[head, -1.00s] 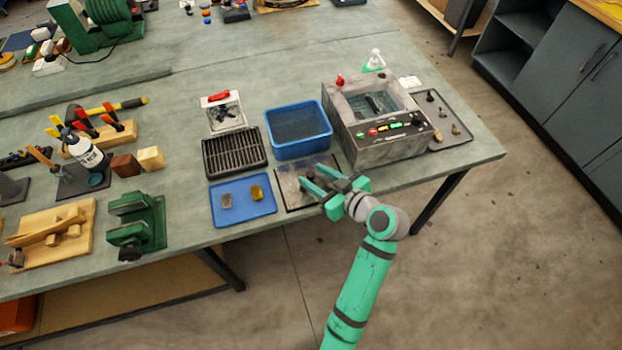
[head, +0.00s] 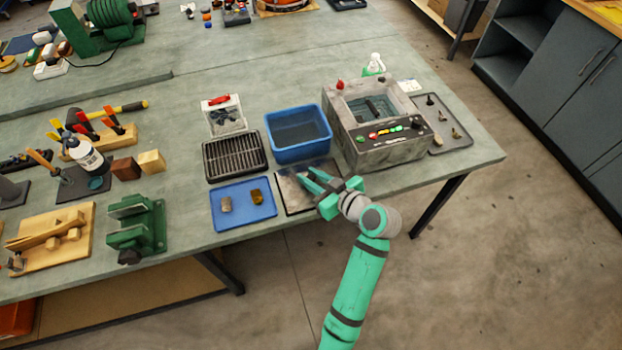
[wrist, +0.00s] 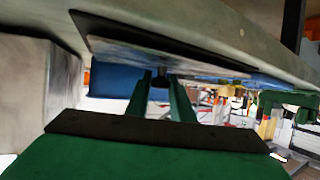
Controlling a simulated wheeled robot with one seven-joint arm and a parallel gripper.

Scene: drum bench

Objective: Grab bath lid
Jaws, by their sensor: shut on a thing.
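The bath lid (head: 293,196) is a flat grey metal plate on a dark mat near the bench's front edge, between the blue tray and the grey bath machine (head: 372,140). My gripper (head: 307,178) reaches over the lid from the right in the head view. Its fingers are shut on the lid's small dark knob (wrist: 160,80), seen between the fingertips in the wrist view. My fingers hide part of the lid. The lid appears to lie flat; I cannot tell whether it is clear of the mat.
A blue tub (head: 298,134) stands just behind the lid. A blue tray (head: 262,211) with two small pieces lies to its left, with a black grate (head: 234,156) behind it. A grey tray (head: 462,138) with small parts lies right of the bath machine.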

